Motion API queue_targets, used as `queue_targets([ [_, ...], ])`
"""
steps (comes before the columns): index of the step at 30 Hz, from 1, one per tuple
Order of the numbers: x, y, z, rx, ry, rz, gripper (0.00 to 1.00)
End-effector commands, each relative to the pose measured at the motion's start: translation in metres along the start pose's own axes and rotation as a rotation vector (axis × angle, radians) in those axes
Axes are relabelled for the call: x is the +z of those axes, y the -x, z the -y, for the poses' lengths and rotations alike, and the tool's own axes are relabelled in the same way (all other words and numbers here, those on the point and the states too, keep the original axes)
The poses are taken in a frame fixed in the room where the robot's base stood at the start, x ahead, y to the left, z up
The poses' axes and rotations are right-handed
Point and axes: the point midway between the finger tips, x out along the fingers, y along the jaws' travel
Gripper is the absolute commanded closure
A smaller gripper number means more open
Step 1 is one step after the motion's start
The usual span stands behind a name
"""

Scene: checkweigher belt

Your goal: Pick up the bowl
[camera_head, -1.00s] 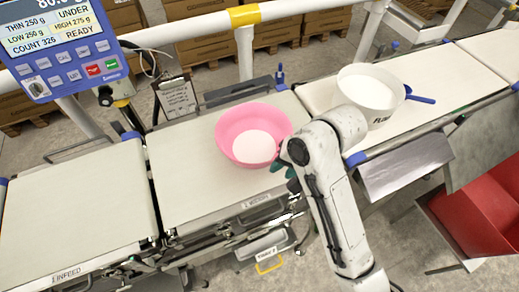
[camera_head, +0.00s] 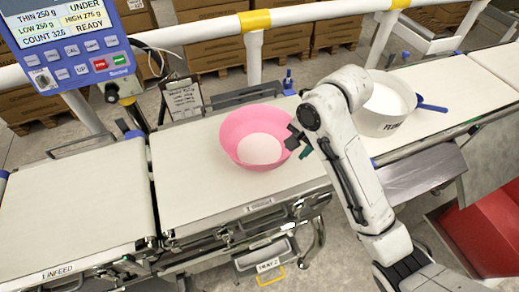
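The pink bowl (camera_head: 230,130) sits upright on the middle belt section (camera_head: 190,205). A round white patch (camera_head: 259,149) shows inside it, and I cannot tell if it is contents or the bowl's bottom. My gripper (camera_head: 299,143) is at the bowl's right rim, with a dark finger overlapping the rim in the picture. A green-tipped part shows just outside the bowl. The white arm link partly hides the gripper, so its opening and any contact with the rim are unclear.
A white tub (camera_head: 385,122) with a blue-handled scoop (camera_head: 432,107) stands on the right belt, close behind my arm. The control panel (camera_head: 65,45) is at upper left. A white rail (camera_head: 200,29) runs behind. The infeed belt (camera_head: 75,215) is clear. A red bin (camera_head: 495,235) is lower right.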

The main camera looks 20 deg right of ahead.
Motion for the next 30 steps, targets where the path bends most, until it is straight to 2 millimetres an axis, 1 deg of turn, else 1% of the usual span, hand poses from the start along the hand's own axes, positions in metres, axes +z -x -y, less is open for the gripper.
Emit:
queue_targets([
  [1, 0.000, -0.008, -0.001, 0.000, 0.002, 0.000, 0.67],
  [8, 0.000, -0.014, 0.001, -0.001, 0.001, 0.000, 0.67],
  [10, -0.001, -0.019, 0.001, 0.001, 0.000, 0.000, 0.67],
  [15, -0.006, -0.043, 0.002, 0.002, -0.001, 0.000, 0.67],
  [19, -0.004, -0.059, 0.003, 0.002, 0.001, 0.001, 0.67],
  [22, -0.005, -0.064, 0.003, -0.001, 0.001, 0.000, 0.67],
  [28, -0.004, -0.064, 0.003, -0.001, 0.002, 0.000, 0.67],
  [30, -0.004, -0.064, 0.003, -0.001, 0.002, 0.000, 0.73],
])
